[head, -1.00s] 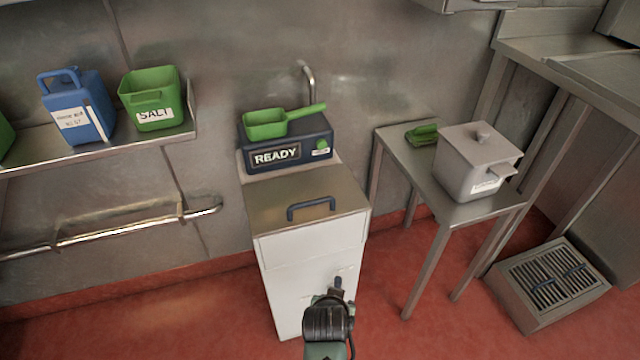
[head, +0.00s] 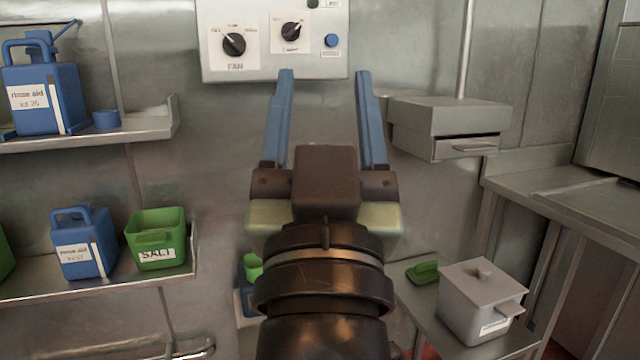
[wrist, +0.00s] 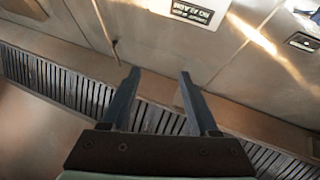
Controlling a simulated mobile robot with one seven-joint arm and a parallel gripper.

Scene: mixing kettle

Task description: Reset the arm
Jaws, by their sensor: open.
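My gripper (head: 325,75) is raised in the middle of the head view. Its two blue fingers point up and stand apart, with nothing between them. In the head view they are in front of the steel wall, just below and right of a white control panel (head: 272,62) with two black knobs. My wrist hides most of what stands below it. In the wrist view the open fingers (wrist: 158,88) are empty over a long slatted grille (wrist: 60,88) and metal panels.
At left, shelves hold a blue rinse aid jug (head: 45,95), a lower blue jug (head: 84,242) and a green SALT bin (head: 157,240). At right are a grey wall box (head: 450,122), a side table with a lidded grey container (head: 480,300) and a green scoop (head: 422,272).

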